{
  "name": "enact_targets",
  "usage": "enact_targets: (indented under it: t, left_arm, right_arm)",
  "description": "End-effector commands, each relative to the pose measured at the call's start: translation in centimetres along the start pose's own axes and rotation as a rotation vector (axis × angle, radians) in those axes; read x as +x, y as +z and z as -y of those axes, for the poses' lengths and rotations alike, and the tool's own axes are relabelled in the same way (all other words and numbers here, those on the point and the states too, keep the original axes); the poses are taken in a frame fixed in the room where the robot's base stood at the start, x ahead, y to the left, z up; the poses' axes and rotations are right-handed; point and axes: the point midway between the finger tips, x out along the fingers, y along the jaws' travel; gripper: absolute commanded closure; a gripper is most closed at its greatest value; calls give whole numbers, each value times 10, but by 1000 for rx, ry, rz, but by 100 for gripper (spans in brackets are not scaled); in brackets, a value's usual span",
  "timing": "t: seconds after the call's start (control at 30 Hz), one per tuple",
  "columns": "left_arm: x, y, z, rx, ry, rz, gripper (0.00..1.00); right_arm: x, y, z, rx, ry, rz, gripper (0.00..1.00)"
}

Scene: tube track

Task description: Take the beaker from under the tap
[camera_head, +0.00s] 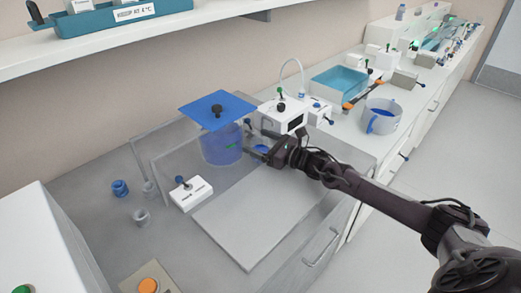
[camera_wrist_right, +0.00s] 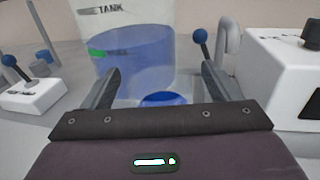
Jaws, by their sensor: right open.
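A clear tank (camera_head: 221,150) of blue liquid, marked TANK in the wrist view (camera_wrist_right: 130,62), stands under a flat blue lid (camera_head: 217,110). A small blue patch (camera_head: 262,149), which looks like liquid in the beaker, shows low beside the tank; in the wrist view this beaker (camera_wrist_right: 165,98) is between and beyond my fingers, its lower part hidden by my gripper. A blue-knobbed lever (camera_wrist_right: 201,38), likely the tap's, stands near the tank. My right gripper (camera_head: 250,141) is open, close to the tank; its fingers also show in the wrist view (camera_wrist_right: 161,72). My left gripper is out of view.
A white device with a black knob (camera_head: 281,118) stands close to the right of the tank. A white switch box (camera_head: 190,194) is in front of it. A blue-handled pot (camera_head: 383,116) is farther right. The pale board (camera_head: 255,215) in front is bare.

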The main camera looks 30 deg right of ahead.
Motion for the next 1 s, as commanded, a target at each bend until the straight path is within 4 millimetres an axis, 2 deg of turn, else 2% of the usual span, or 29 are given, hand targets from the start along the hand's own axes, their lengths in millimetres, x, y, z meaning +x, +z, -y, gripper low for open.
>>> enact_targets:
  t: [0.1, 0.47, 0.77, 1.0]
  left_arm:
    - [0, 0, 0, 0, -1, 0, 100]
    - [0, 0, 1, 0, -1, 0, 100]
    - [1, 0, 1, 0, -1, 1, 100]
    - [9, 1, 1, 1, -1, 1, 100]
  right_arm:
    - [0, 0, 0, 0, 0, -1, 19]
    - [-1, 0, 0, 0, -1, 0, 66]
    - [-1, 2, 1, -1, -1, 1, 66]
    - [-1, 23, 1, -4, 0, 2, 66]
